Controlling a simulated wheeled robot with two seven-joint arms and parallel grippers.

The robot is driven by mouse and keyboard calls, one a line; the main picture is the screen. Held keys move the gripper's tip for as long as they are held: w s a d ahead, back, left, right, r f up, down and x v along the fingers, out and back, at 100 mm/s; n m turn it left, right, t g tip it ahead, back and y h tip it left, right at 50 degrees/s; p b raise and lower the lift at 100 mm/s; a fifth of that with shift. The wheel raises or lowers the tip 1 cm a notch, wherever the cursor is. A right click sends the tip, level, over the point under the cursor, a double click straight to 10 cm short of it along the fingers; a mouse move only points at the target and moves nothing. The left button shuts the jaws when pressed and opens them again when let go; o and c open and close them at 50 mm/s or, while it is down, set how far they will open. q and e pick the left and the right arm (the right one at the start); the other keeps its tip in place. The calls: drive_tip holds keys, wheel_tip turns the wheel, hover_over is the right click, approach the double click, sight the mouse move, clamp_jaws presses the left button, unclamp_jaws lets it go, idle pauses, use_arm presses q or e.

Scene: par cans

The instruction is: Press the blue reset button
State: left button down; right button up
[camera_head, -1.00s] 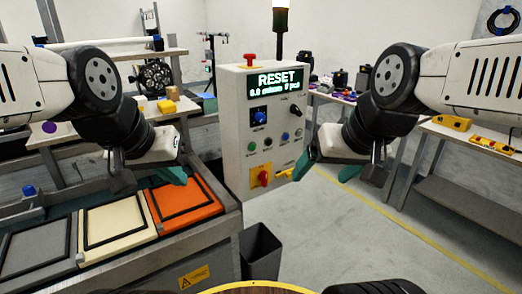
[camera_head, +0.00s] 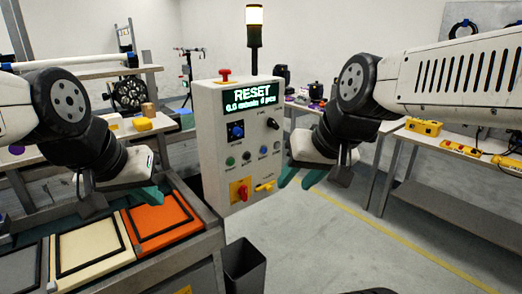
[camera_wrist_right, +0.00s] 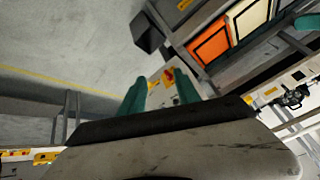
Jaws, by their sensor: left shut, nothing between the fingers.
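A pale control cabinet (camera_head: 212,150) stands in the middle of the head view, with a display reading RESET. My left gripper (camera_head: 147,198) is shut and empty over the trays at left.
A bench with orange (camera_head: 150,232) and cream trays is at left. A dark bin (camera_head: 243,268) stands below. Floor at right is clear.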

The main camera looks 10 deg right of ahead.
drive_tip(key=shift+m+y, duration=0.5)
drive_tip(key=shift+m, duration=0.4)
drive_tip(key=w, duration=0.5)
drive_tip(key=shift+w+a+r, duration=0.1)
drive_tip(key=shift+a+r, duration=0.2)
drive_tip(key=shift+r, duration=0.1)
drive_tip(key=c, duration=0.7)
drive_tip(key=w+m, duration=0.1)
drive_tip(key=w, duration=0.2)
drive_tip(key=w+m, duration=0.1)
drive_tip(key=w, duration=0.2)
drive_tip(key=w+d+m+y, duration=0.1)
drive_tip(key=w, duration=0.3)
drive_tip(key=shift+m, duration=0.3)
clamp_jaws()
drive_tip(key=w+d+f+m+t, duration=0.1)
drive_tip(key=w+d+f+m, duration=0.1)
drive_tip(key=w, duration=0.5)
drive_tip(key=w+d+f+m+t, duration=0.1)
drive_tip(key=w+d+f+m, duration=0.2)
drive_tip(key=w, duration=0.5)
drive_tip(key=shift+d+f+m, duration=0.2)
drive_tip(key=shift+d+m, duration=0.5)
drive_tip(key=shift+d, duration=0.3)
